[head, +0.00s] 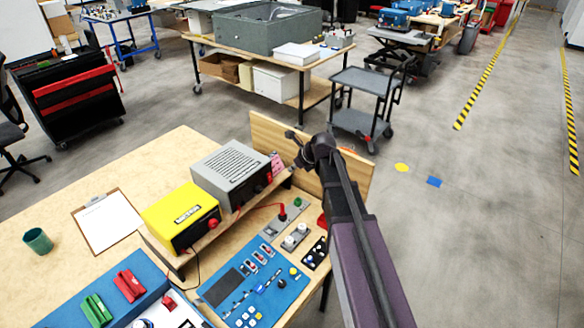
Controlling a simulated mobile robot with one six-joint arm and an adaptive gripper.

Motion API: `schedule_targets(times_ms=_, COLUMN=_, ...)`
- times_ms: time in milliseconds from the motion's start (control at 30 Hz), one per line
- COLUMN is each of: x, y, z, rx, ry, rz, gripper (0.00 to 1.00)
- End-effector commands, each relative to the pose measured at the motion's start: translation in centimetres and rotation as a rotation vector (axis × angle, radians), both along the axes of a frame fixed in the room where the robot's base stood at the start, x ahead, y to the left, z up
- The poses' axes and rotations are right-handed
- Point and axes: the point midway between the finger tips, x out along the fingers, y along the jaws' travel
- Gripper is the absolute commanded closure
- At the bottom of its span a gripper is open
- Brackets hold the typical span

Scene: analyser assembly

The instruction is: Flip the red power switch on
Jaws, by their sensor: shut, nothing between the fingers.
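Several small red parts show in the head view, and I cannot tell which is the red power switch. A red knob (283,214) stands on a grey plate, with a red wire running to it. A red part (322,221) lies partly behind my arm. Small switches with red marks (268,251) sit in a row on the blue panel (225,290). My gripper (298,152) is shut and empty, small and dark at the end of my arm. It appears in front of the upright wooden board, above the bench and apart from the panel.
A yellow box (180,214) and a grey box (230,171) stand on a wooden shelf. The upright wooden board (345,176) edges the bench. A clipboard (106,218) and green cup (38,241) lie left, with clear bench around them. Red and green blocks (129,285) sit front left.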

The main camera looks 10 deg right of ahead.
Motion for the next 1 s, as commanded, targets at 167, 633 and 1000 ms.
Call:
schedule_targets(times_ms=167, x=0.0, y=0.0, z=0.0, rx=0.0, ry=0.0, rz=0.0, gripper=1.0)
schedule_targets(times_ms=633, x=-0.2, y=-0.5, z=-1.1, rx=-0.057, ry=0.061, rz=-0.003, gripper=1.0)
schedule_targets(times_ms=1000, x=-0.3, y=-0.6, z=-1.2, rx=-0.064, ry=0.07, rz=-0.004, gripper=1.0)
